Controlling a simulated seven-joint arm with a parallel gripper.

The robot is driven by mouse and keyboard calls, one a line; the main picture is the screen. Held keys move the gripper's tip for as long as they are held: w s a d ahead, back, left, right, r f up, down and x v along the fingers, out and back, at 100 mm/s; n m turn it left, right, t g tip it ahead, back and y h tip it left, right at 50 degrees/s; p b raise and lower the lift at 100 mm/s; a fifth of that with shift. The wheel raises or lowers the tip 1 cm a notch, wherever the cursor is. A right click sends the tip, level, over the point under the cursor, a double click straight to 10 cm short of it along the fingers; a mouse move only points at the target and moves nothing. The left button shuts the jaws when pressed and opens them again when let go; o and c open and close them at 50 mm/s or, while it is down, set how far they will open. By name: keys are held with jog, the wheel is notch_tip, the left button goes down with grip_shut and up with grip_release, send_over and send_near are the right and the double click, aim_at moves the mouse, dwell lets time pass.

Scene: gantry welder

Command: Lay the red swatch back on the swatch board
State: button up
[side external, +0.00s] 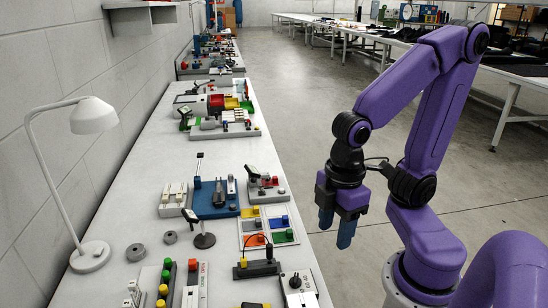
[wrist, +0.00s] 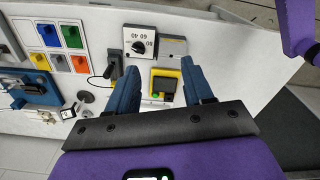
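The swatch board (side external: 266,232) is a pale frame of coloured squares near the table's right edge. It also shows at upper left in the wrist view (wrist: 55,48), with blue (wrist: 47,35), green (wrist: 71,36), yellow (wrist: 39,61) and orange to orange-red squares (wrist: 81,63). One pale cell (wrist: 24,33) looks empty. I cannot pick out a separate red swatch for certain. My gripper (side external: 336,230) points down, right of the board and above the table's height. In the wrist view its blue fingers (wrist: 160,68) are apart with nothing between them.
A dial box (wrist: 140,41) and a yellow-edged box with a dark screen (wrist: 163,85) lie beyond my fingers. A small round stand (side external: 204,240), a black clamp block (side external: 257,268) and a blue fixture (side external: 214,200) surround the board. Open floor lies right of the table.

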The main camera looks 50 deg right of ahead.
jog(key=w+r+m, duration=0.1)
jog(key=w+r, duration=0.1)
jog(key=w, duration=1.1)
jog(key=w+d, duration=0.3)
jog(key=w, duration=0.3)
jog(key=w+d, duration=0.3)
jog(key=w, duration=0.3)
jog(key=m, duration=0.2)
send_over(276, 177)
notch_tip(276, 177, down, 2)
notch_tip(276, 177, down, 17)
jog(key=shift+f, duration=0.2)
grip_shut()
